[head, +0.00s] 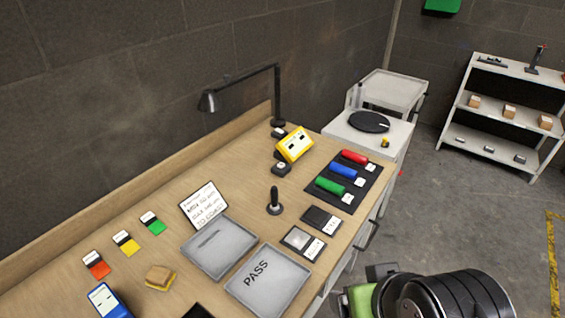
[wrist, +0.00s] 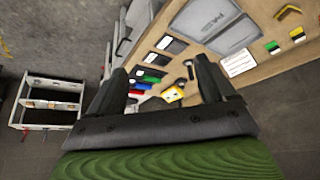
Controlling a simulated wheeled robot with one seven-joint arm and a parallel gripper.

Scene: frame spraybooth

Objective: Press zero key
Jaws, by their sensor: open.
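No key marked zero can be made out in either view. A yellow device (head: 295,144) with a pale face and dark marks stands tilted near the back of the bench, and it also shows in the wrist view (wrist: 173,95). A small black block with a round pale top (head: 281,169) sits in front of it. A blue handheld device (head: 105,300) with a white face is cut off at the lower left. My gripper (wrist: 160,66) is open and empty, its two black fingers apart, with the bench seen beyond them. It touches nothing visible.
The wooden bench (head: 150,251) carries grey trays (head: 218,247), a PASS tray (head: 267,281), a black stand (head: 275,202), and red, blue and green cylinders on a dark mat (head: 325,204). A desk lamp (head: 277,95) rises behind. Shelves (head: 510,104) stand right, with clear floor before them.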

